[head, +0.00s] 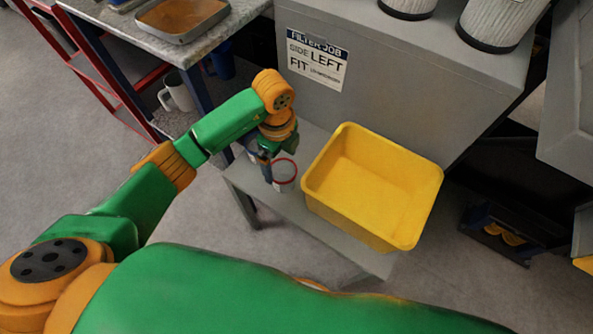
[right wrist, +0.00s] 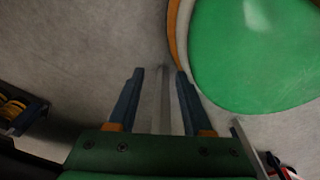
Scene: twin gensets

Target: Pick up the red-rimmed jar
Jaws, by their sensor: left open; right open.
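The red-rimmed jar (head: 284,175) stands upright on the low grey bench, just left of the yellow bin, in the head view. It looks whitish with a red ring at its top. My left gripper (head: 267,172) points down at the jar's left side, very close to it. Its jaws are open and partly hidden by the wrist, so I cannot tell whether a finger touches the jar. My right gripper (right wrist: 160,75) is open and empty over bare floor in the right wrist view.
The yellow bin (head: 420,215) looks empty and stands on the low grey bench (head: 235,174). A grey cabinet with a "FILTER JOB SIDE LEFT" sign (head: 316,60) rises behind, with ribbed filters (head: 500,22) on top. At upper left a worktable holds a metal tray (head: 182,18); a white mug (head: 176,92) sits below.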

